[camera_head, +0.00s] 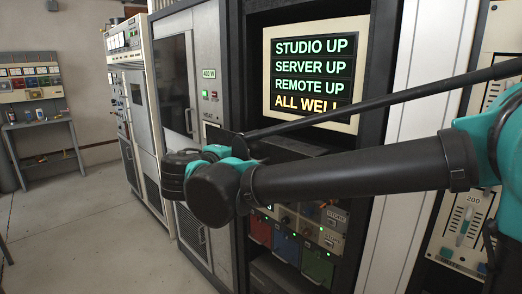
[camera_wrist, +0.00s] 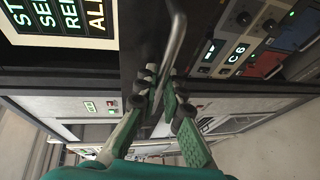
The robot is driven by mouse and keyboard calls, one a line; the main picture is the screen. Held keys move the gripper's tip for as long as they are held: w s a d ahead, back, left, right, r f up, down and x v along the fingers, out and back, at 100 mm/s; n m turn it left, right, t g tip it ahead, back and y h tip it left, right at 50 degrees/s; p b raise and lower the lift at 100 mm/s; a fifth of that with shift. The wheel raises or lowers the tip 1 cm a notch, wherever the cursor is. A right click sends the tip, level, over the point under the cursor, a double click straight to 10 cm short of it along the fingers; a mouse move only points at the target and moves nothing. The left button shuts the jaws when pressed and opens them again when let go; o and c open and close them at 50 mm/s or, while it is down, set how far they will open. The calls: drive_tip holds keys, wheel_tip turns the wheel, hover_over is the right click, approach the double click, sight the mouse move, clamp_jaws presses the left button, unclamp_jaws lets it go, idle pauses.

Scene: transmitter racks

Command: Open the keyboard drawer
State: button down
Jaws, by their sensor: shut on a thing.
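The keyboard drawer (camera_wrist: 139,38) shows in the wrist view as a dark front between the status screen and the knob panel. Its handle (camera_wrist: 177,38) is a grey metal bar that stands out from the front. My gripper (camera_wrist: 163,90) has its fingers closed around this bar, near one end of it. In the head view my arm covers most of the drawer, and my fingers and the handle are hidden behind it. How far out the drawer stands cannot be told.
The status screen (camera_head: 314,75) sits above, lit with text. Below are a knob panel (camera_head: 322,229) and coloured modules (camera_head: 287,246). A grey cabinet (camera_head: 192,120) with a door handle stands left. The floor (camera_head: 85,225) at left is clear; a small bench (camera_head: 41,128) stands far back.

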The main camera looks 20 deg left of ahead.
drive_tip(key=s, duration=0.1)
drive_tip(key=s+a, duration=0.1)
drive_tip(key=s, duration=0.1)
drive_tip(key=s+a, duration=0.1)
drive_tip(key=s, duration=0.1)
drive_tip(key=c, duration=1.9)
unclamp_jaws()
drive_tip(key=s+r, duration=0.2)
drive_tip(key=s, duration=0.9)
drive_tip(key=shift+s, duration=0.35)
